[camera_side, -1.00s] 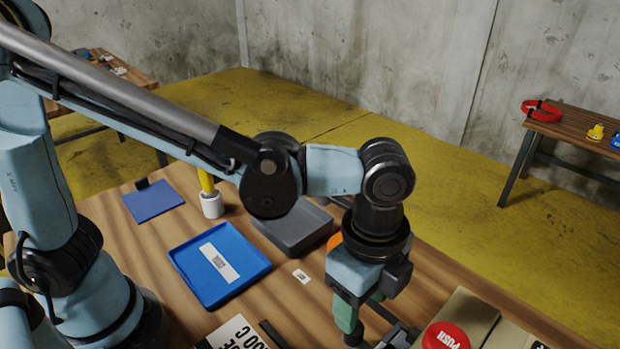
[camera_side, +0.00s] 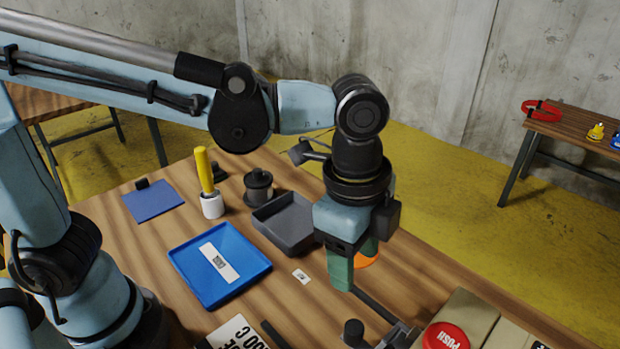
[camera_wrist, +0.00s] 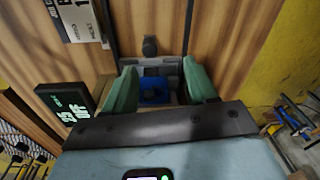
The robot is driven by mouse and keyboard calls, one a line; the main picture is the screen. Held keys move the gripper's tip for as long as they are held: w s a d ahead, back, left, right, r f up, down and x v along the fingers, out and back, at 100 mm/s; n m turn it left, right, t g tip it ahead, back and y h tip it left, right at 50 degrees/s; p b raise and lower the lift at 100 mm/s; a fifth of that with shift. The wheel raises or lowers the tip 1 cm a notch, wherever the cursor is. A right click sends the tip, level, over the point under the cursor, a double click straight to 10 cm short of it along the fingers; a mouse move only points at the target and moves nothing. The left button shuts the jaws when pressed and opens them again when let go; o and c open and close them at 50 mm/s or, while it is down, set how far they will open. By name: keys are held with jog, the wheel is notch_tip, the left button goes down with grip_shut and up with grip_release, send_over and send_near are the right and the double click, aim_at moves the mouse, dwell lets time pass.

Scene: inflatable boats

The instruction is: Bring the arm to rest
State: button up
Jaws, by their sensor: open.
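My gripper (camera_side: 354,268) hangs pointing down above the wooden table (camera_side: 215,322) in the side view. Its green fingers are apart and nothing is held between them. In the wrist view the open fingers of my gripper (camera_wrist: 160,88) frame a grey fixture (camera_wrist: 180,68) below, with a blue part (camera_wrist: 154,92) seated in it. A dark round knob (camera_wrist: 150,46) stands beyond that blue part. In the side view only a dark knob (camera_side: 353,331) and part of the fixture show at the bottom edge.
A blue tray (camera_side: 262,268) and a grey tray (camera_side: 285,240) lie left of my gripper. A yellow-handled tool (camera_side: 205,170) stands behind them. A red push button (camera_side: 445,337) is at front right. An orange object (camera_side: 366,260) is partly hidden behind my fingers.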

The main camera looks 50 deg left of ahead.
jog(key=a+f+n+t, duration=0.1)
jog(key=a+n+t, duration=0.5)
jog(key=a+n, duration=1)
jog(key=a, duration=0.6)
jog(key=shift+w+y, duration=0.3)
jog(key=shift+w, duration=0.05)
